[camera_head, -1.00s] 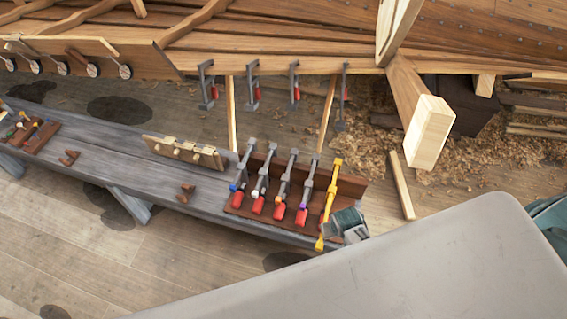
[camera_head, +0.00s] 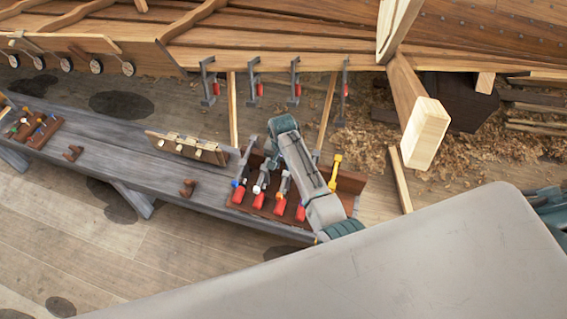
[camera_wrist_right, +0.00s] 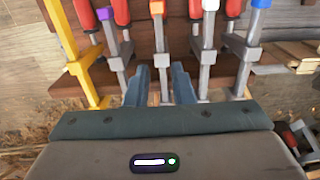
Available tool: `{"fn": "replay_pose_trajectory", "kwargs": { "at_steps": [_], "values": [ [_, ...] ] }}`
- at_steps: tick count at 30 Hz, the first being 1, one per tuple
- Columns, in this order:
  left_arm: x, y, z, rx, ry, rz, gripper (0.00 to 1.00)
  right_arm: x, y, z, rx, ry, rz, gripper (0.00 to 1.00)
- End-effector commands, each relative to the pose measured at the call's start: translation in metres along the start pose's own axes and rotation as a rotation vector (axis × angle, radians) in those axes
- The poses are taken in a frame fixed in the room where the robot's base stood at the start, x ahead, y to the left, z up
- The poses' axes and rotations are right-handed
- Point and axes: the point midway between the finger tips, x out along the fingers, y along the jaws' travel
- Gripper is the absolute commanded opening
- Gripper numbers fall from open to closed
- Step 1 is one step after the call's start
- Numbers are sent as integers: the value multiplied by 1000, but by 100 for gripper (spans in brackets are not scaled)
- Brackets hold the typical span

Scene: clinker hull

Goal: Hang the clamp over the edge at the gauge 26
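Several bar clamps with red handles stand in a brown rack (camera_head: 236,203) on the bench. Their ends are coloured: blue, white, orange, purple, and one clamp is all yellow (camera_head: 336,165). My right gripper (camera_wrist_right: 160,82) is over the rack, its two fingers apart on either side of the orange-ended clamp (camera_wrist_right: 158,35); I cannot tell whether they touch it. In the head view my right arm hides part of the clamps. Round dial gauges (camera_head: 66,65) hang along the hull plank at upper left; their numbers are too small to read. My left gripper is not in view.
Several grey clamps (camera_head: 253,80) hang along the hull's lower edge. The grey bench (camera_head: 110,160) also carries a wooden block with pegs (camera_head: 187,147) and a small tool rack (camera_head: 40,130). A timber post (camera_head: 425,130) stands at right, above wood shavings.

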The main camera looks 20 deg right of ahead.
Motion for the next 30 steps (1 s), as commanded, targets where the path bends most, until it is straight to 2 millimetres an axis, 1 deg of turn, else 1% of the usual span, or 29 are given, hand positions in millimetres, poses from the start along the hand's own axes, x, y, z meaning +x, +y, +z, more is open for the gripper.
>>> {"fn": "replay_pose_trajectory", "kwargs": {
  "at_steps": [1, 8, 22, 25, 30],
  "values": [
    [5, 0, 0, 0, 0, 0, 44, 6, 0, 0, 0, 0, 0, 22],
    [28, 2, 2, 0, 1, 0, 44, 26, 1, 0, -1, 1, -1, 22],
    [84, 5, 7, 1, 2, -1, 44, 75, 1, 1, -1, 1, -1, 22],
    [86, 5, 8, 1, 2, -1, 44, 83, 1, 0, -2, 1, 0, 22],
    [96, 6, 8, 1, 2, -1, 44, 104, 1, 0, -2, 1, 0, 22]
  ]
}}
